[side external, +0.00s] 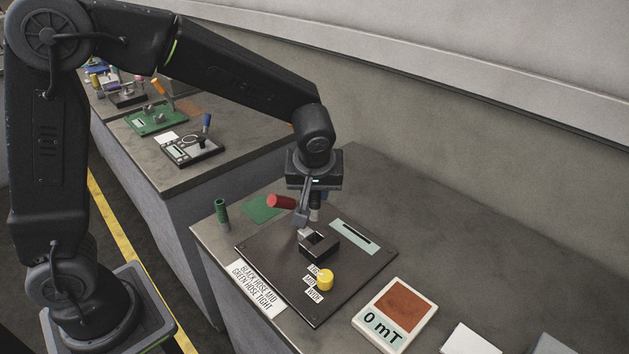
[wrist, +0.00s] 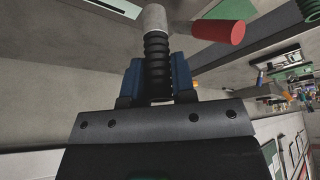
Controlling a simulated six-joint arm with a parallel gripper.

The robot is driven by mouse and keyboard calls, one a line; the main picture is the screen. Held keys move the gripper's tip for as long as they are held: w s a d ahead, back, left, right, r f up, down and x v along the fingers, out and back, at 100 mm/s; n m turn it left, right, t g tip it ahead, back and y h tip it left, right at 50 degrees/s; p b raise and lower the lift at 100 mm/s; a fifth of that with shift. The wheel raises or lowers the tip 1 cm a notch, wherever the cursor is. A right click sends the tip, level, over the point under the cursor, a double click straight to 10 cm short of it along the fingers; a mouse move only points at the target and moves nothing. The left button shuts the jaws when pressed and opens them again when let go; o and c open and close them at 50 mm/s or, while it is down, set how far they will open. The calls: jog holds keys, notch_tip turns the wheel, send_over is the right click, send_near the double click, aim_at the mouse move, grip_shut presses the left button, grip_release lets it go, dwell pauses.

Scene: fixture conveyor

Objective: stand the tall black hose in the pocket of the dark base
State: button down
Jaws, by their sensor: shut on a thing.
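My gripper (side external: 314,196) is shut on the black hose, above the dark base. In the wrist view the ribbed black hose (wrist: 157,60) stands between the blue fingers, with a light grey end (wrist: 154,18) pointing away from the gripper. In the side view the hose is small and partly hidden. The dark base (side external: 375,262) is a flat plate carrying a black block with a square pocket (side external: 319,241). The hose appears above and behind the block, apart from the pocket. A red handle (side external: 281,201) on a grey lever is beside the gripper, also in the wrist view (wrist: 224,31).
A green hose (side external: 221,214) stands at the table's left corner beside a green mat (side external: 261,208). A yellow knob (side external: 325,280) with small labels is at the plate's front. A label card (side external: 257,287) and a meter reading 0 mT (side external: 395,314) lie nearby. The right rear is clear.

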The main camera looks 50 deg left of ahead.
aim_at(315, 210)
jog(key=shift+f, duration=2.75)
jog(key=shift+f, duration=1.65)
dwell(0.6)
jog(key=c, duration=0.9)
grip_release()
jog(key=shift+o, duration=0.2)
jog(key=v, duration=1.3)
jog(key=s+a+r+m+t+h, duration=0.1)
jog(key=s+a+r+m, duration=0.2)
jog(key=s, duration=0.5)
jog(key=s+a+r+m+t+h, duration=0.1)
jog(key=s+a+r+m, duration=0.3)
jog(key=s, duration=0.5)
jog(key=shift+a+m+h, duration=0.25)
jog(key=shift+m+h, duration=0.35)
jog(key=shift+m, duration=0.4)
